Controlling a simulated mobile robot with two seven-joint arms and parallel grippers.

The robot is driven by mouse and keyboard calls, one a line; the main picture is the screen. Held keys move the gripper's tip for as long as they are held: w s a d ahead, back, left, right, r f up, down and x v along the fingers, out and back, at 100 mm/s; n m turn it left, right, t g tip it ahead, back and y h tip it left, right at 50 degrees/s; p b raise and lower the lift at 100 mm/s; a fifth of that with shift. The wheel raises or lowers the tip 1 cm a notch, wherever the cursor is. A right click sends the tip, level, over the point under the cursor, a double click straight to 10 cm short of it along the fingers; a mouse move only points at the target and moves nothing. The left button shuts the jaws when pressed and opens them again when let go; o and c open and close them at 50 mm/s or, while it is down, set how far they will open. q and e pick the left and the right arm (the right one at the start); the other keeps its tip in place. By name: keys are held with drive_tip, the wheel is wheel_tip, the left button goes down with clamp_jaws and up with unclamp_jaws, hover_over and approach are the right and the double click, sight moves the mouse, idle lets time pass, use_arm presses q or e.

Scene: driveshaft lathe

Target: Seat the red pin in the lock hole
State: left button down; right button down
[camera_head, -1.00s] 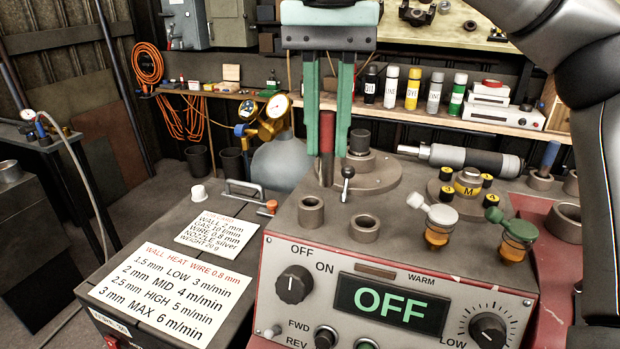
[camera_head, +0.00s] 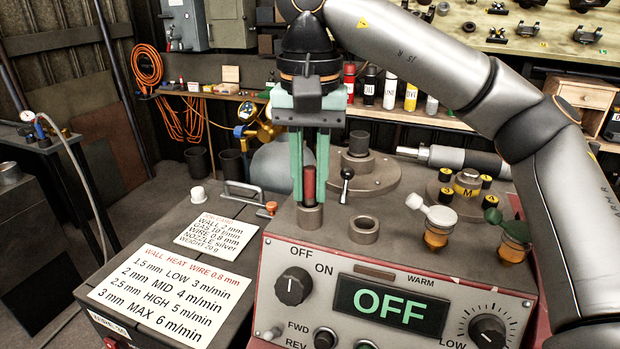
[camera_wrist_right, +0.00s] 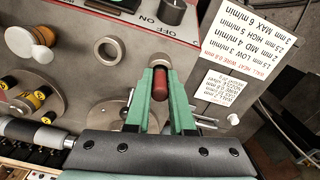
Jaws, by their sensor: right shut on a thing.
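My right gripper (camera_head: 309,197) points down and is shut on the red pin (camera_head: 309,180), which is upright between the green fingers. The pin's lower end is at the mouth of the left metal collar (camera_head: 310,217) on top of the machine. I cannot tell how far it is inside, since the fingers and collar rim hide it. In the right wrist view the pin (camera_wrist_right: 160,84) shows between the fingertips. A second, empty open collar (camera_head: 364,230) stands just to the right. No label tells which collar is the lock hole. My left gripper is not in view.
A small black-knobbed lever (camera_head: 346,184) stands close to the right of the fingers. Behind it is a round flange with a raised boss (camera_head: 358,143). Capped oil cups (camera_head: 437,230) stand further right. The display panel (camera_head: 393,306) reads OFF.

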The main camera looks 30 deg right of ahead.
drive_tip(key=shift+f, duration=0.2)
drive_tip(key=c, duration=0.8)
unclamp_jaws()
drive_tip(key=shift+r, duration=6.2)
